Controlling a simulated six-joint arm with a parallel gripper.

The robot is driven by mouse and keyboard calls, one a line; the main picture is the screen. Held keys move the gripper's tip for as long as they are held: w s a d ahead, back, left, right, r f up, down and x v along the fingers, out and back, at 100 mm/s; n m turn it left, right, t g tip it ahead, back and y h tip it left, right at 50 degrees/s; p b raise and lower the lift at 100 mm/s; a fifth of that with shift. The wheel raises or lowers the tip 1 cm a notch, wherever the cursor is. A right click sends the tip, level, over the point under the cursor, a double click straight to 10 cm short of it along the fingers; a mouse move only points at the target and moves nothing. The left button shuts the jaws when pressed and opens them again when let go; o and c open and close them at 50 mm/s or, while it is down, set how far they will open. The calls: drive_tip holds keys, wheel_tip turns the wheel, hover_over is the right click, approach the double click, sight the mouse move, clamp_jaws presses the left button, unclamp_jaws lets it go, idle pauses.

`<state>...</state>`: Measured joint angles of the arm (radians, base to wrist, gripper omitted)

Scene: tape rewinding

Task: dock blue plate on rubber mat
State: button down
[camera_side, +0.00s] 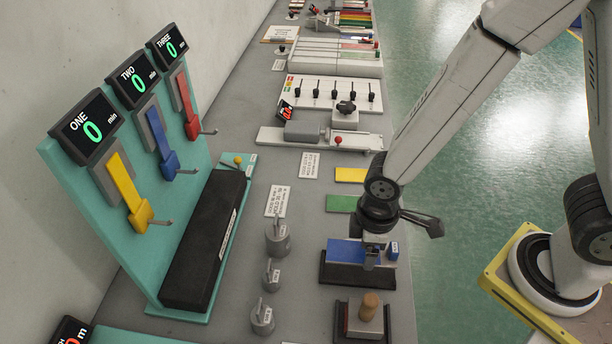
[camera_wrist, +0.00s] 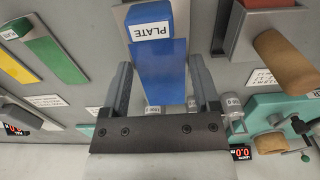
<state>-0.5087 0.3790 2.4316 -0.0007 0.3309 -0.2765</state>
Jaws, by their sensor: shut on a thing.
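The blue plate (camera_side: 346,252) lies low over a dark base (camera_side: 343,276) in the side view. I cannot tell whether it touches that base. In the wrist view the blue plate (camera_wrist: 160,80) runs between my fingers, with a white PLATE label near its far end. My gripper (camera_side: 371,262) points down and is shut on the plate; it also shows in the wrist view (camera_wrist: 161,68). A long black slab (camera_side: 205,245) lies in the teal stand at the left. Its label is too small to read, and I cannot tell which black surface is the rubber mat.
A wooden-handled tool (camera_side: 369,306) stands just in front. Several grey cylinders (camera_side: 278,240) stand left of my gripper. Green (camera_side: 341,204) and yellow (camera_side: 350,175) flat pieces lie behind. The teal stand (camera_side: 62,165) carries yellow, blue and red levers above the slab.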

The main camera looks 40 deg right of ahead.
drive_tip(key=shift+f, duration=0.4)
drive_tip(key=shift+f, duration=1.75)
drive_tip(key=shift+f, duration=0.6)
unclamp_jaws()
drive_tip(key=shift+r, duration=0.1)
drive_tip(key=shift+r, duration=6.5)
drive_tip(key=shift+d, duration=0.1)
